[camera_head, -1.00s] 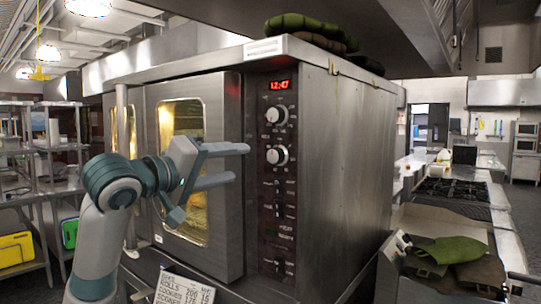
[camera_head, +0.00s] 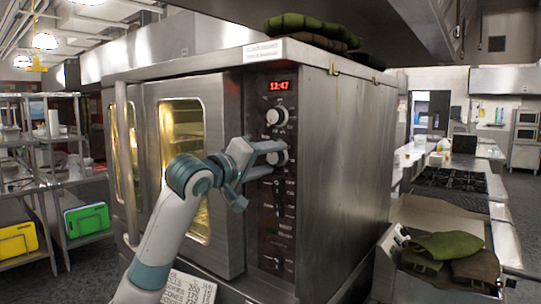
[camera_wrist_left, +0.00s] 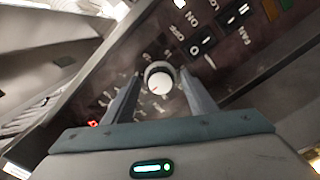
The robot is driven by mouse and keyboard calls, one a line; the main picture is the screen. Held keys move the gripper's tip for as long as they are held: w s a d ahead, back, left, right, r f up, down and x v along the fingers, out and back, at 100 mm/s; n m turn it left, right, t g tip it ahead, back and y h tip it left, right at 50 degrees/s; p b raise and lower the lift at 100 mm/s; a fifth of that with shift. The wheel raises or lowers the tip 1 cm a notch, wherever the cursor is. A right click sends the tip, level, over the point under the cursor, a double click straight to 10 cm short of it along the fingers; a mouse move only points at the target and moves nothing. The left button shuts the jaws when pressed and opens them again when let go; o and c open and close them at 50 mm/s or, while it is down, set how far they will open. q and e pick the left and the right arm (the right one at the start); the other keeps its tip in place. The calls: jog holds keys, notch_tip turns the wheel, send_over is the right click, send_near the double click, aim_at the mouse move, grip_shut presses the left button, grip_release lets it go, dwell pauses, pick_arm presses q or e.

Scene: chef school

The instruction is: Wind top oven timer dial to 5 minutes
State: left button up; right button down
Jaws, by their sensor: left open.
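The oven's dark control panel (camera_head: 285,205) has two round silver dials below a red display (camera_head: 280,86) reading 12:47. The upper dial (camera_head: 276,117) is clear of my gripper. The lower dial (camera_head: 281,157) is partly hidden by my left gripper (camera_head: 275,159), which is open with its fingers pointing at the panel. In the left wrist view, one pale-faced dial (camera_wrist_left: 159,79) shows between the two finger ends of the left gripper (camera_wrist_left: 160,84), one on each side. I cannot tell whether they touch it. The dial's scale marks are too small to read. My right gripper is out of view.
The oven door (camera_head: 205,115) with its window and long vertical handle (camera_head: 124,150) is left of the panel. Switches sit below the dials. Green cloths (camera_head: 310,27) lie on top of the oven. A counter with more cloths (camera_head: 450,248) is at right.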

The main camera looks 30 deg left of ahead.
pick_arm(q)
jog(key=shift+w, duration=0.25)
jog(key=c, duration=0.8)
jog(key=shift+m, duration=0.4)
jog(key=m+p, duration=0.2)
jog(key=m, duration=0.2)
jog(key=shift+r, duration=0.1)
jog(key=m+p, duration=0.2)
jog(key=m, duration=0.3)
